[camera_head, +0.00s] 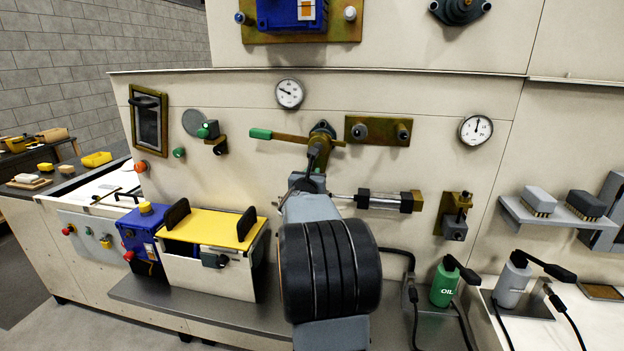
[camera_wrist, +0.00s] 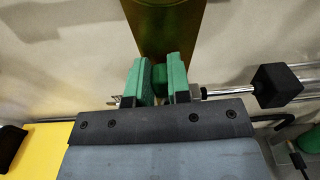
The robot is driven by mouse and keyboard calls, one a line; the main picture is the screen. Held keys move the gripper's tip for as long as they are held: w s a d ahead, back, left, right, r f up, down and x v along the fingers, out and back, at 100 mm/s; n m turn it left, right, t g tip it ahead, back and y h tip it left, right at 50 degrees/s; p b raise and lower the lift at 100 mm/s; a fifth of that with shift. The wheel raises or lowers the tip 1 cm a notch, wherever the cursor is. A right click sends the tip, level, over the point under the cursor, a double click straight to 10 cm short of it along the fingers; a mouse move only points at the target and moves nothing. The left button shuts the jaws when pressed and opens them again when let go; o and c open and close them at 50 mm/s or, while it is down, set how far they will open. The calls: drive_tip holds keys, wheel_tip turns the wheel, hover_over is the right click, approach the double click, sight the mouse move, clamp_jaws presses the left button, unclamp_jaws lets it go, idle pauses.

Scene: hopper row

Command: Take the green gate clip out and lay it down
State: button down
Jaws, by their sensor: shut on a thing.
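My gripper (camera_wrist: 158,66) shows in the wrist view as two green fingers. They are shut on a small darker green piece, the green gate clip (camera_wrist: 159,82), which sits between them. A brass-coloured plate (camera_wrist: 165,28) stands directly behind the clip; I cannot tell whether the clip touches it. In the head view my gripper (camera_head: 314,172) is at the wall just below the brass valve with the green-handled lever (camera_head: 262,134). My own arm hides most of the gripper there, and the clip cannot be made out.
A clear cylinder with a black end block (camera_head: 384,200) is close on the right; its rod (camera_wrist: 220,91) runs near the fingers. A yellow-topped box (camera_head: 212,226) stands on the grey ledge (camera_head: 150,296) at lower left. A green oil bottle (camera_head: 444,284) stands at lower right.

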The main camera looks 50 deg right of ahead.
drive_tip(key=shift+r, duration=0.7)
drive_tip(key=shift+r, duration=0.5)
drive_tip(key=shift+a+f, duration=0.1)
idle(0.4)
drive_tip(key=w+a+f+n+t+y, duration=0.2)
drive_tip(key=w+a+f, duration=0.2)
drive_tip(key=a+f, duration=0.4)
drive_tip(key=w+a+f+n+t+y, duration=0.1)
drive_tip(key=w+a+f, duration=0.4)
drive_tip(key=a, duration=0.6)
drive_tip(key=s+a+f+n+t+y, duration=0.2)
drive_tip(key=a+f, duration=0.3)
drive_tip(key=a, duration=0.5)
drive_tip(key=s+a+f+n+t+y, duration=0.2)
drive_tip(key=a+f+y, duration=0.3)
drive_tip(key=a, duration=0.6)
drive_tip(key=shift+s+f+n+t, duration=0.3)
drive_tip(key=shift+s+f+n, duration=0.3)
drive_tip(key=shift+s+f, duration=0.25)
